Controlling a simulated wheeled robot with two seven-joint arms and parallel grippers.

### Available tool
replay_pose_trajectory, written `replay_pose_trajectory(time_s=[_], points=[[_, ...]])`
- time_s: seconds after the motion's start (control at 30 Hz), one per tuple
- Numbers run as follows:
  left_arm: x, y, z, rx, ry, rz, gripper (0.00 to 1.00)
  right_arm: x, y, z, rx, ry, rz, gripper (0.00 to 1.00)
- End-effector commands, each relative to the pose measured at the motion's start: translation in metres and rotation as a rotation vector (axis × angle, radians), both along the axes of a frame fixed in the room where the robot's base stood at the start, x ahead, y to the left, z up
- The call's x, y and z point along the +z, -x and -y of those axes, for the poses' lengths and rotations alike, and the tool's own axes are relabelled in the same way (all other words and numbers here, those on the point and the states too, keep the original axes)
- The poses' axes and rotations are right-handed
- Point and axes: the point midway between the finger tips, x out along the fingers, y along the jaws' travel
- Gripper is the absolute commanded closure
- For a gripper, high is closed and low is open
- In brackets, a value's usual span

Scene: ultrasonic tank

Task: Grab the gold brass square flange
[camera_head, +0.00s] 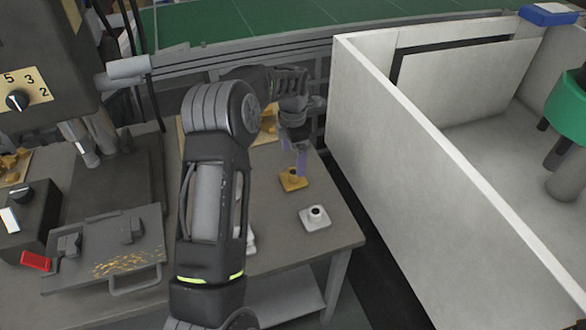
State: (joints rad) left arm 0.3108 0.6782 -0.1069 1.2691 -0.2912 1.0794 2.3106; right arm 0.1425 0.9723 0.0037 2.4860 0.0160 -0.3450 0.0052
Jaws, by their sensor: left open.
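The gold brass square flange (293,179) lies flat on the grey table near its right edge. My left gripper (295,158) hangs just above it, fingers pointing down, open and empty. The fingertips look a little above the flange; whether they touch it I cannot tell. A silver square flange (315,217) with a raised round collar lies nearer to me on the same table. My right gripper is not in view.
A drill press (45,60) with a vise tray (105,255) holding brass chips stands at the left. A tall white-walled tank (390,130) rises just right of the table. My left arm hides the table's middle, with another pale part partly visible beside it.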

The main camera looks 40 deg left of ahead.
Motion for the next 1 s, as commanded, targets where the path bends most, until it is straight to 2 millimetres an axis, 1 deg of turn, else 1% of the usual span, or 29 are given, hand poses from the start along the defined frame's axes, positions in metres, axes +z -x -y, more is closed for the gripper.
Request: replay_pose_trajectory(time_s=[0.23,0.4,0.5,0.83,0.93,1.0], points=[[-0.002,0.000,0.000,-0.001,0.000,0.000,0.07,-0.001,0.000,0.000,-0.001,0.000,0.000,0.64],[-0.021,0.000,0.000,-0.002,0.001,-0.001,0.07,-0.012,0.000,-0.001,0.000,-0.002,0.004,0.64],[-0.028,0.000,0.000,-0.003,-0.001,-0.001,0.07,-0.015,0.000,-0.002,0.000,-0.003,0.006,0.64],[-0.029,0.000,0.000,-0.002,0.000,0.000,0.07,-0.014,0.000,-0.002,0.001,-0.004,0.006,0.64],[-0.038,0.000,0.001,-0.002,0.002,-0.001,0.07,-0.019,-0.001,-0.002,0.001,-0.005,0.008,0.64],[-0.049,0.001,0.001,0.000,0.002,-0.001,0.07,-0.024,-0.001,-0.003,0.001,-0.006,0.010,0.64]])
